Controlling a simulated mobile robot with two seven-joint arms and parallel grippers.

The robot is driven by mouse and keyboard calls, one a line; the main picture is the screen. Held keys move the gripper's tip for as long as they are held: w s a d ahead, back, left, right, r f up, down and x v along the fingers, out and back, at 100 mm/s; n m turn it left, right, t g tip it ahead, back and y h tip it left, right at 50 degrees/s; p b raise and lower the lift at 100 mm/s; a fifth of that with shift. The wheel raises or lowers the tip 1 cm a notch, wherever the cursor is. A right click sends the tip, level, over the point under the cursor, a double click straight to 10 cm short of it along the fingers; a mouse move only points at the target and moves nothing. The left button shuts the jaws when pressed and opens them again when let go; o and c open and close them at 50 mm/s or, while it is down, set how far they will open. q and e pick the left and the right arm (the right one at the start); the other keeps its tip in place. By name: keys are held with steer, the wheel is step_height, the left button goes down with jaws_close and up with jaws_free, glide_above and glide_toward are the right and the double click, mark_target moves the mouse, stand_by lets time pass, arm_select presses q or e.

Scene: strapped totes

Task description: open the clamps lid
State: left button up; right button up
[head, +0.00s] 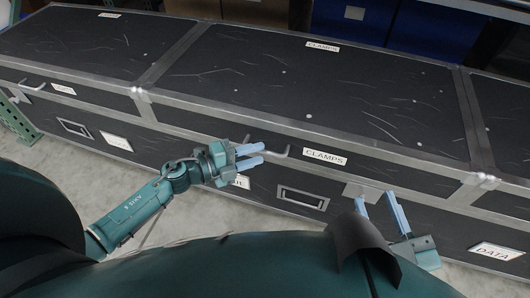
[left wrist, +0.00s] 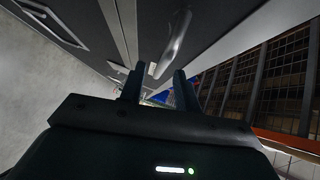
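The clamps lid (head: 310,85) is the black, metal-edged middle lid of a long case and lies closed. It bears CLAMPS labels on its top and front edge (head: 324,157). A grey bar handle (head: 280,153) sticks out from its front. My left gripper (head: 263,154) is open at the handle's left end. In the left wrist view the handle (left wrist: 174,42) shows just ahead of the two spread fingers (left wrist: 158,85); I see no grip on it. My right gripper (head: 376,197) is open and empty, fingers pointing up, in front of the case near a metal plate (head: 355,191).
Closed lids adjoin at left (head: 80,40) and right (head: 505,110). The case front has a recessed pull (head: 302,199) and a DATA label (head: 496,251). Blue bins (head: 430,35) stand behind. Concrete floor (head: 185,220) is bare in front at left.

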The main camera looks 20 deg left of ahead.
mark_target(265, 152)
arm_select(q)
steer(key=shift+x, duration=1.7)
jaws_close()
